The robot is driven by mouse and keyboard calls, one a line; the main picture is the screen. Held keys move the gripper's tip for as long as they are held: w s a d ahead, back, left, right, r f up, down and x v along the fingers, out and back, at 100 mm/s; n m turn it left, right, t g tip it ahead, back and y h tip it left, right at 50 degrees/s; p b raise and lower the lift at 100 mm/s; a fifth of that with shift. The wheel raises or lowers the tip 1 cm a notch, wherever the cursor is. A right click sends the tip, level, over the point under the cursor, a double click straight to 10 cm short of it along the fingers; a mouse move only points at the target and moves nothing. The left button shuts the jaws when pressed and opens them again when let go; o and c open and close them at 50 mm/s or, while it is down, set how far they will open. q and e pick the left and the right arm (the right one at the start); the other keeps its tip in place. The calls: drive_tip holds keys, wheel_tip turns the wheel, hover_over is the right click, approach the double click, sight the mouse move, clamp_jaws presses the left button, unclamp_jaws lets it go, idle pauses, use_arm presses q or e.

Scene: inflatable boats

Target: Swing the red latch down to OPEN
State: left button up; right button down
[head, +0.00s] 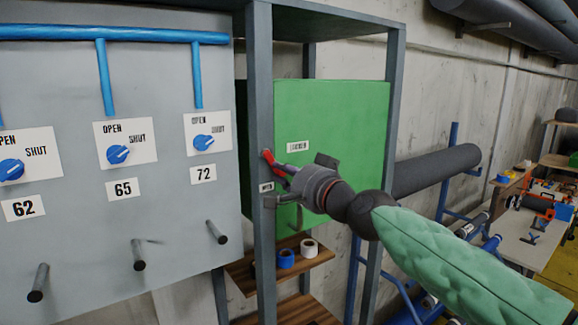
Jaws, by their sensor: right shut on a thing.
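The red latch (269,157) sits on the grey upright post in front of the green locker (345,120). Its visible red part slants from upper left to lower right, into my right gripper (281,175). My right gripper is shut on the latch, and its fingers hide part of it. A small label (266,187) is on the post just below the latch; its lettering is too small to read surely. My left gripper is not in view.
A grey panel (60,90) with blue knobs and projecting pegs stands at the left. Wooden shelves with tape rolls (309,247) are below the locker. A dark grey roll (435,171) lies behind my right arm. A cluttered workbench (530,245) stands at the far right.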

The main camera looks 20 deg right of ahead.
drive_tip(key=m, duration=0.2)
drive_tip(key=a+m+p, duration=0.1)
drive_tip(key=shift+s+f, duration=0.15)
drive_tip(key=shift+f, duration=0.1)
drive_tip(key=shift+s+a+f+m+p, duration=0.15)
drive_tip(key=shift+a+m+p, duration=0.2)
drive_tip(key=shift+m, duration=0.6)
drive_tip(key=shift+s+a+m+p, duration=0.1)
drive_tip(key=shift+a+m+p, duration=0.2)
drive_tip(key=shift+m, duration=0.65)
drive_tip(key=c, duration=1.1)
unclamp_jaws()
drive_tip(key=shift+a, duration=0.15)
